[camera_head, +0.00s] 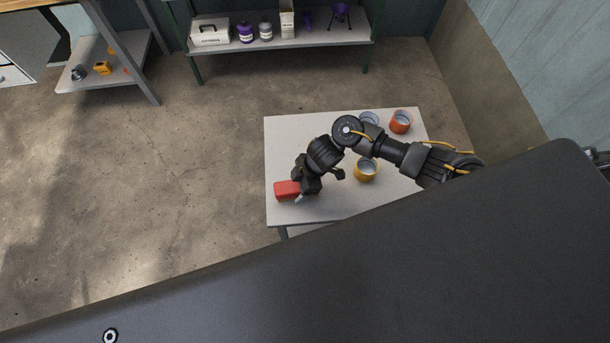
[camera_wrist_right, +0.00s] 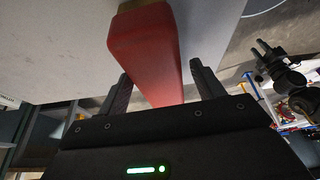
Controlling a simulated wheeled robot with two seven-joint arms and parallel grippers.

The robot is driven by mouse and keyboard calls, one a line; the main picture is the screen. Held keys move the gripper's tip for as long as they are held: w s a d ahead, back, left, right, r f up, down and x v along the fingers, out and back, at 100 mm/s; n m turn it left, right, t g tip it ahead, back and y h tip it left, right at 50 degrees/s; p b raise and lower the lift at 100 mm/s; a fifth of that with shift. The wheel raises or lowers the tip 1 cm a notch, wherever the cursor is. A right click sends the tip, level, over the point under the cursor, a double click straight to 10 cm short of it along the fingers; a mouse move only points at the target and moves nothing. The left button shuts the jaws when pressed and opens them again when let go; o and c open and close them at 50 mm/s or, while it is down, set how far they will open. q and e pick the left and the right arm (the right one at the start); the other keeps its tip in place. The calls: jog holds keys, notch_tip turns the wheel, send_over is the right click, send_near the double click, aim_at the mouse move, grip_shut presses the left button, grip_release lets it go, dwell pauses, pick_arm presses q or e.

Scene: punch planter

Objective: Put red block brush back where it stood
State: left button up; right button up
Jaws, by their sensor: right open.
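The red block brush (camera_head: 286,190) is at the left front part of the light table (camera_head: 350,207). In the right wrist view its long red body (camera_wrist_right: 146,45) reaches down between the two fingers. My right gripper (camera_head: 305,186) is at the brush's right end, with its fingers (camera_wrist_right: 160,80) apart on either side of the red body. In the head view the gripper hides part of the brush. In the right wrist view a black jointed arm with a gripper-like end (camera_wrist_right: 268,58), probably my left one, shows at the right; its jaw state is unclear.
A yellow cup (camera_head: 366,173) stands right of my right gripper. An orange-red cup (camera_head: 400,123) and a grey-blue cup (camera_head: 369,117) stand at the table's back. A shelf (camera_head: 275,45) with containers stands behind. The table's back left is clear.

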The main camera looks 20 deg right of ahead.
jog(key=p+v, duration=0.1)
jog(key=v, duration=0.7)
jog(key=shift+d+r, duration=0.2)
jog(key=shift+r, duration=0.15)
